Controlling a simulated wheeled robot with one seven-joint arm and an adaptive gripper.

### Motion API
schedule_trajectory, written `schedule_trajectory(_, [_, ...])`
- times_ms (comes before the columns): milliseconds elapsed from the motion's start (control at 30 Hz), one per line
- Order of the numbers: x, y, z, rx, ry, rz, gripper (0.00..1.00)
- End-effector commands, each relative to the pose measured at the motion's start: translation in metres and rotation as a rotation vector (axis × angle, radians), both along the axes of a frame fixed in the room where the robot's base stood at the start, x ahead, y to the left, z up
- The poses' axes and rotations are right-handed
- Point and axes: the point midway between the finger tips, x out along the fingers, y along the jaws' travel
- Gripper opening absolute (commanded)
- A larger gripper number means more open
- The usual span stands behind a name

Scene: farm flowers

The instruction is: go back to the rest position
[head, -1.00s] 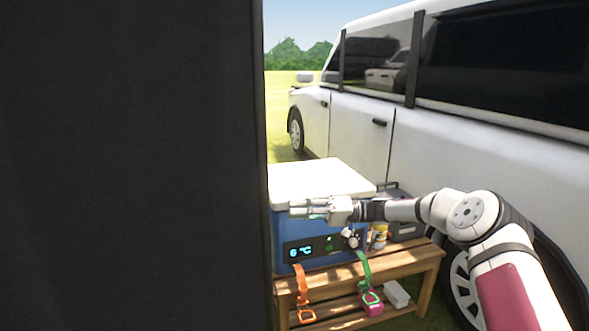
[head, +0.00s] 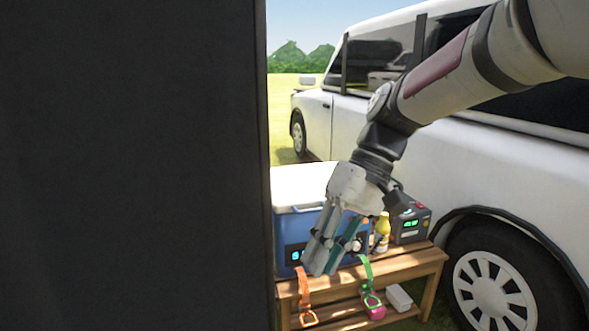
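My gripper (head: 324,268) hangs at the end of my arm, pointing down and slightly left in front of the blue cooler box (head: 286,232). Its fingers look spread, with teal pads showing and nothing visible held between them. They overlap the cooler's front and part of its lit display in the head view, and I cannot tell whether they touch the box. The arm comes in from the upper right.
The cooler, a yellow bottle (head: 382,229) and a grey box with a green display (head: 411,222) stand on a wooden bench (head: 405,262). Orange (head: 303,290) and green straps (head: 368,275) hang in front. A white van (head: 470,175) stands behind; a dark panel (head: 130,165) fills the left.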

Motion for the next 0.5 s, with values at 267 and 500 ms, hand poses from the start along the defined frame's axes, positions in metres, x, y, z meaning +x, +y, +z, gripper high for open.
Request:
schedule_trajectory(267, [-0.095,-0.051,0.012,-0.246,-0.061,-0.14,0.2])
schedule_trajectory(500, [-0.171,-0.094,0.003,-0.392,-0.119,-0.28,0.2])
